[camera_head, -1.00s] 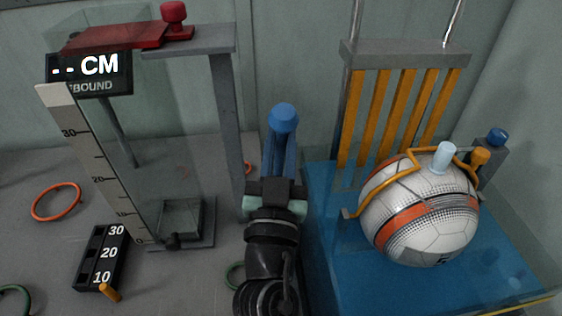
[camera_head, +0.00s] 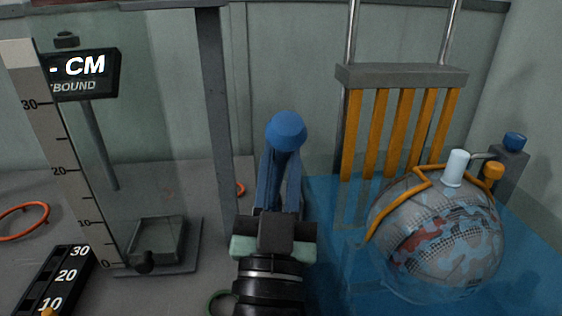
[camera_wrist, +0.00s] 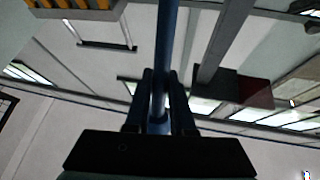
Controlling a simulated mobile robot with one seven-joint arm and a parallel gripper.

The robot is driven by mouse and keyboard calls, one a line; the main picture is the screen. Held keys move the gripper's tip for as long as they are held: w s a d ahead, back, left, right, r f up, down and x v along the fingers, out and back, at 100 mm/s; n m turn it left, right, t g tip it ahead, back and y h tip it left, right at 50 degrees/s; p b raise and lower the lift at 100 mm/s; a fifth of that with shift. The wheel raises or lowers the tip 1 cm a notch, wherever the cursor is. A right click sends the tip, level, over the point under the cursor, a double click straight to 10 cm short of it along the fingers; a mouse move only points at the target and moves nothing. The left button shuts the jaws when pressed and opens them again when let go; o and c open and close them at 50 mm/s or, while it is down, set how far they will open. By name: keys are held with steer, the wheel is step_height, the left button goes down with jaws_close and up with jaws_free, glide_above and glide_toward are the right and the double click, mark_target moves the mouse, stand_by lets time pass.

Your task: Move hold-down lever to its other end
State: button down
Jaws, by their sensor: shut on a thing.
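A blue lever with a round knob (camera_head: 286,130) stands in the middle of the head view, between the height scale and the ball frame. I take it as the hold-down lever. My gripper (camera_head: 278,190) is below the knob, its fingers around the lever. In the wrist view, the lever's blue rod (camera_wrist: 167,50) runs upward from between my two fingers (camera_wrist: 160,95). My gripper is shut on it. The lever's lower end is hidden behind my gripper and wrist. A ball (camera_head: 440,240) sits at the right under an orange bar frame (camera_head: 425,178).
On the right are a grey crossbar with orange slats (camera_head: 400,78), a white peg (camera_head: 455,167) and a blue-topped post (camera_head: 512,162). Blue transparent surface surrounds the ball.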

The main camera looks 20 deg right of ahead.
stand_by(0.4)
steer(key=c, duration=0.8)
jaws_free()
steer(key=shift+o, duration=0.2)
steer(key=b+v, duration=0.3)
steer(key=v, duration=0.3)
steer(key=shift+s+a+f, duration=0.15)
steer(key=shift+s+f, duration=0.05)
steer(key=shift+f, duration=0.1)
steer(key=shift+s+a+b, duration=0.2)
steer(key=shift+s+b, duration=0.15)
steer(key=shift+s, duration=0.05)
steer(key=shift+c, duration=0.4)
